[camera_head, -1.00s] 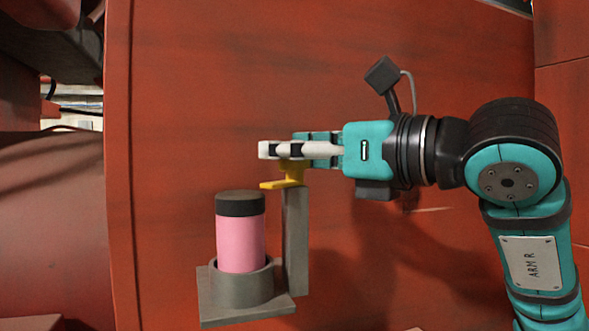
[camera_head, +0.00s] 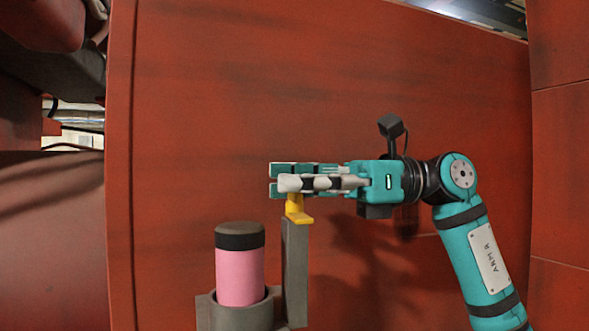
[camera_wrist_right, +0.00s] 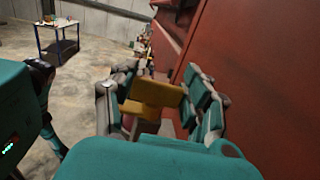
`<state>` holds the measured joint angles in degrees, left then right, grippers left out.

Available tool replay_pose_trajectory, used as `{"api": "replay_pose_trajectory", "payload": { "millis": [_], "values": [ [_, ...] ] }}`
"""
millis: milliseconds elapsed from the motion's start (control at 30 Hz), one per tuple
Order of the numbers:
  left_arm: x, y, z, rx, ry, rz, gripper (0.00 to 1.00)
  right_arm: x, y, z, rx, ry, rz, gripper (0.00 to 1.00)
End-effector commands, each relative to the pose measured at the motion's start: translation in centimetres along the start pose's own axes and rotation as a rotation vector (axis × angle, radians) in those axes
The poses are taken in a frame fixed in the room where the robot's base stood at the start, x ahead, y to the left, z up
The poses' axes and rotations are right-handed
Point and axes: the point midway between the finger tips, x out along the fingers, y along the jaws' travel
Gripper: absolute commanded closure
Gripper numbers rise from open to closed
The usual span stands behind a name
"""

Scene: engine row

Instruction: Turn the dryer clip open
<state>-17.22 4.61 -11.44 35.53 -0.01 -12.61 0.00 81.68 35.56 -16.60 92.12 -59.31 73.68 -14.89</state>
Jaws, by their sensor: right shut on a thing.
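The dryer (camera_head: 240,272) is a pink cylinder with a dark cap, upright in a grey cup holder (camera_head: 248,317) on the red wall. A grey post (camera_head: 295,265) stands beside it on the right. The yellow clip (camera_head: 299,213) sits at the top of the post. Its flat tab points right, away from the dryer, and leaves the cap uncovered. My right gripper (camera_head: 283,180) comes in from the right and is shut on the clip's upper part. The right wrist view shows the clip (camera_wrist_right: 152,97) between the fingers. My left gripper is not in view.
A large red panel (camera_head: 400,90) stands close behind the arm and holder. Dark machinery (camera_head: 50,70) is at the far left. The right wrist view shows a small table (camera_wrist_right: 57,35) on open concrete floor.

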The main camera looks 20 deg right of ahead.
Motion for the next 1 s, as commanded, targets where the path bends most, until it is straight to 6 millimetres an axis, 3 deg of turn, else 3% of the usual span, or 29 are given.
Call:
{"api": "replay_pose_trajectory", "payload": {
  "millis": [333, 867, 900, 1000],
  "values": [
    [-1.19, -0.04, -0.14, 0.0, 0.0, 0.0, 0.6, -0.02, -0.03, 0.24, 0.0, -0.003, 0.128, 0.84],
    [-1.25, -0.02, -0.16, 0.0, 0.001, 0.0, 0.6, 0.0, -0.01, 0.09, 0.0, -0.001, 0.147, 0.84],
    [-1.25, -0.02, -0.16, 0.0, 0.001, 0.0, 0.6, 0.0, 0.0, 0.09, 0.0, -0.001, 0.147, 0.47],
    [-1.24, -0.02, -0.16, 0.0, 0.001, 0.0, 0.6, 0.0, 0.0, 0.07, 0.0, 0.0, 0.147, 0.34]
  ]
}}
